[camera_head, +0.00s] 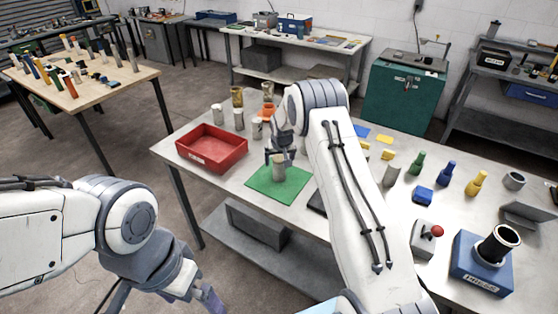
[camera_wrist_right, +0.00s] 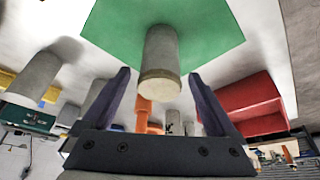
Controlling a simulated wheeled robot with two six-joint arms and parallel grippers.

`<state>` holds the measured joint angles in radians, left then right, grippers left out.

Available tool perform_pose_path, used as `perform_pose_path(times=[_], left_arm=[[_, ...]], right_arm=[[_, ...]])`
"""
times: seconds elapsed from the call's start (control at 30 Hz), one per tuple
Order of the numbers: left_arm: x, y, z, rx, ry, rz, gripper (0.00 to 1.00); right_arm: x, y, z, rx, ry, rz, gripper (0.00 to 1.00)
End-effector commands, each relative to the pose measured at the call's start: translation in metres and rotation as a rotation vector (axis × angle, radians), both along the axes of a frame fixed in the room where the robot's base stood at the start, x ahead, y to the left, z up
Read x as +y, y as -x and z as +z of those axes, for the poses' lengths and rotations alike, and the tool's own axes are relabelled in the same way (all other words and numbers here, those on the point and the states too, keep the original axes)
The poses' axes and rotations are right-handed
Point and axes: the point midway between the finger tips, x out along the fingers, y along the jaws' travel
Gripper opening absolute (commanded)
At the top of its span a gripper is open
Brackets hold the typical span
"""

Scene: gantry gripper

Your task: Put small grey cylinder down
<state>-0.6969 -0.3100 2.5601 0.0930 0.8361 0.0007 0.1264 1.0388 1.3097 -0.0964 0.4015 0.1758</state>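The small grey cylinder (camera_head: 279,167) stands upright on the green mat (camera_head: 262,184), near the mat's back edge. In the right wrist view the cylinder (camera_wrist_right: 161,62) shows between the two dark fingers, with a gap on each side. My right gripper (camera_head: 279,154) is at the cylinder's upper part and is open around it, not clamping it. It also shows in the right wrist view (camera_wrist_right: 159,76). My left gripper (camera_head: 208,297) hangs at the lower left, off the table; its opening cannot be made out.
A red tray (camera_head: 213,160) stands left of the mat. Several other cylinders and an orange piece (camera_wrist_right: 143,112) stand behind the mat. Coloured bottles, a red-button box (camera_head: 427,238) and a blue press (camera_head: 482,266) are on the right. The mat's front part is clear.

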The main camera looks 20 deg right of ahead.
Motion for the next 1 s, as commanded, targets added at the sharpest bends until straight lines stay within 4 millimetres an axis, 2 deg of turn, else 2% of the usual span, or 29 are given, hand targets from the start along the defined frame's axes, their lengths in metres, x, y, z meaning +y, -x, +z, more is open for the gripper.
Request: perform_pose_path(times=[0.33,0.43,0.57,0.8,1.0], left_arm=[[0.000,0.000,0.005,0.000,0.000,0.000,1.00],[0.000,0.000,-0.003,0.000,0.000,0.000,1.00],[0.000,0.000,-0.011,0.000,0.000,0.001,1.00],[0.000,0.000,-0.026,0.000,0.000,0.002,1.00],[0.000,0.000,-0.032,0.000,0.000,0.002,1.00]], right_arm=[[0.000,0.000,0.005,0.000,0.000,0.000,0.92],[0.001,0.003,0.012,-0.003,0.001,0.000,0.92],[0.003,0.012,0.032,-0.004,0.000,0.000,0.92],[0.007,0.030,0.078,-0.005,0.000,-0.001,0.92],[0.010,0.041,0.105,-0.002,0.000,0.000,0.92]])
